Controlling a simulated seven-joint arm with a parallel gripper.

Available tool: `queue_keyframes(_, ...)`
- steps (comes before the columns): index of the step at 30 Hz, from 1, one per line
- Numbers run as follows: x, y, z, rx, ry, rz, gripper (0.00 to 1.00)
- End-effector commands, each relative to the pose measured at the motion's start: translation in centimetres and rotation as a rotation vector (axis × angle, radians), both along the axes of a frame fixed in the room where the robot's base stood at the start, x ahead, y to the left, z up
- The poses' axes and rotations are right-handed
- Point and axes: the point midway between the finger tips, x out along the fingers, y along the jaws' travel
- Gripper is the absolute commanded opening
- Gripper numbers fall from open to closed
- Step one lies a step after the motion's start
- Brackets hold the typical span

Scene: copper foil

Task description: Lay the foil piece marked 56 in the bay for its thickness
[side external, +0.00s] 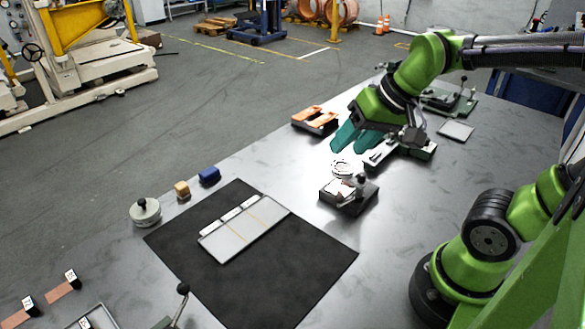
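Two copper-coloured foil strips with black-and-white tags lie at the lower left, one nearer the corner (17,319) and one above it (61,292). Their marks are too small to read, so I cannot tell which piece is 56. A pale tray (238,240) with several bays, split by thin yellowish lines, lies on the black mat (265,290); small white labels line its upper-left edge, unreadable here.
Copper-coloured pieces sit on a dark stand (314,121) left of my gripper. A round weight with a knob (145,212), a small tan block (182,189) and a blue block (209,175) stand near the table's left edge. A black-knobbed lever (183,289) rises at the front.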

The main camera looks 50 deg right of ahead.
Motion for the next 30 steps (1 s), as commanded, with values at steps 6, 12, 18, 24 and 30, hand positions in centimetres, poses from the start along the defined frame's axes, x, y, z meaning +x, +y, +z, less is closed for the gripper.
queue_keyframes(6,5.1,-6.8,-2.0,0.079,0.277,-0.361,0.68)
queue_keyframes(12,7.6,-13.2,-3.7,0.099,0.475,-0.779,0.68)
queue_keyframes(18,7.9,-15.2,-2.5,0.131,0.525,-1.063,0.68)
queue_keyframes(24,7.7,-15.0,-4.0,0.14,0.536,-1.088,0.68)
queue_keyframes(30,7.6,-15.0,-7.7,0.14,0.537,-1.086,0.68)
